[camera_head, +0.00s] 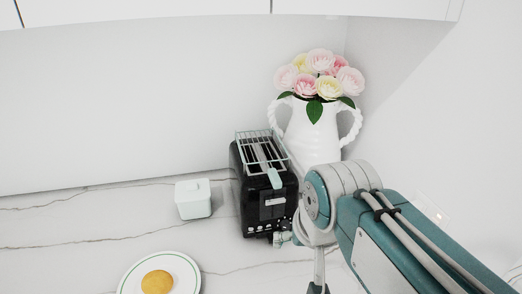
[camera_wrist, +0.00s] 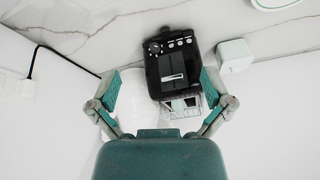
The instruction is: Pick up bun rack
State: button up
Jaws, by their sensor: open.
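The bun rack (camera_head: 250,138) is a pale green wire frame on top of a black toaster (camera_head: 241,200). A pale green tab shows at its near end. My gripper (camera_wrist: 158,88) is open and empty, with one finger on each side of the picture. The toaster and rack show between the fingers, the rack closer to the right one. I see no contact with the rack.
A white vase (camera_head: 313,140) with flowers stands right behind the toaster, near the corner walls. A small pale lidded box (camera_head: 193,199) is left of the toaster. A plate (camera_head: 128,284) with a round yellow-orange food lies at the front. The counter's left is clear.

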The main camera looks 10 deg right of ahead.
jog(key=w+d+r+m+g, duration=0.1)
jog(key=w+r+m+g, duration=0.1)
jog(key=w+r+m, duration=0.6)
jog(key=r+m+g, duration=0.2)
jog(key=m+g, duration=0.1)
jog(key=m, duration=0.4)
send_over(274, 175)
jog(key=f, duration=0.5)
jog(key=shift+w+a, duration=0.2)
jog(key=shift+a, duration=0.1)
jog(key=shift+d+f, duration=0.2)
jog(key=shift+f, duration=0.45)
notch_tip(274, 175, down, 4)
jog(key=shift+d+f, duration=0.15)
jog(key=shift+f, duration=0.1)
jog(key=shift+s, duration=0.1)
jog(key=c, duration=1)
